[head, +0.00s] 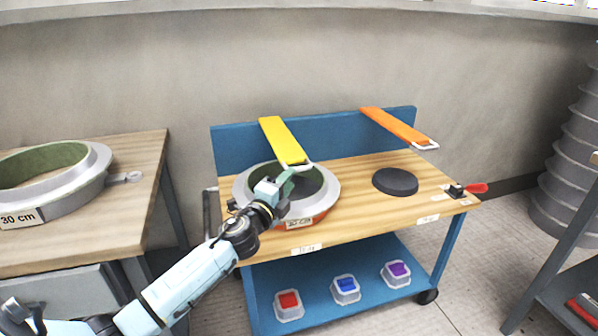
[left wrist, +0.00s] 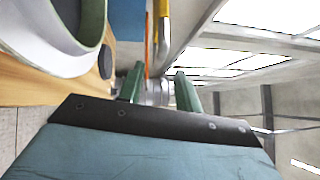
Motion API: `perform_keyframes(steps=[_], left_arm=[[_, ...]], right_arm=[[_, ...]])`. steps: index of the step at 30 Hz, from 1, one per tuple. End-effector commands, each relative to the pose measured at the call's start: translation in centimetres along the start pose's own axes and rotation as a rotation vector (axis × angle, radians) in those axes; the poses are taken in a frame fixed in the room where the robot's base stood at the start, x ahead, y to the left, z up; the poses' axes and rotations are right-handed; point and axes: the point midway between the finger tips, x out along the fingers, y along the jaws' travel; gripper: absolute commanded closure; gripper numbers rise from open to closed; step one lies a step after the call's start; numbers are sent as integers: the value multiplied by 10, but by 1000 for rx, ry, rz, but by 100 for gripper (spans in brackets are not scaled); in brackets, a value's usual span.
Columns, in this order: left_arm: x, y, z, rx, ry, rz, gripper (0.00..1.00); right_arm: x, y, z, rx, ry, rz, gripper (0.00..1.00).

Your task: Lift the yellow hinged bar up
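The yellow hinged bar (head: 281,139) reaches forward from the blue back panel of the wooden-topped cart, above a grey ring mould. A pale wire handle (head: 300,165) is at its front end. My left gripper (head: 288,181) is just below and in front of that handle, over the mould. In the left wrist view its green fingers (left wrist: 158,86) stand apart with nothing between them. The yellow bar (left wrist: 163,10) shows there beyond the fingertips, at the top. Whether a finger touches the handle is unclear. My right gripper is not in view.
The ring mould (head: 325,196) sits under the bar. An orange bar (head: 393,125) and a dark disc (head: 395,181) are to its right. A red-handled clamp (head: 468,189) is at the cart's right edge. Another table with a mould (head: 85,184) stands left.

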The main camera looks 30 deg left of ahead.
Motion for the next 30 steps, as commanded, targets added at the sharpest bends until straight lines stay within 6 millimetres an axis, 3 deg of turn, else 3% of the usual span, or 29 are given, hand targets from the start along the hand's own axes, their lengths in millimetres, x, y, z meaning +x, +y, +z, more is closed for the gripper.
perform_keyframes(steps=[6,12,25,30], left_arm=[[36,0,1,0,-2,-1,66],[56,1,0,0,-1,0,66],[63,0,0,-1,0,1,66],[63,0,0,-1,0,1,87]], right_arm=[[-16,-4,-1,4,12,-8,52],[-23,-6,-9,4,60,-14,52],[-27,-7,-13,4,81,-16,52],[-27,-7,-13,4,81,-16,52]])
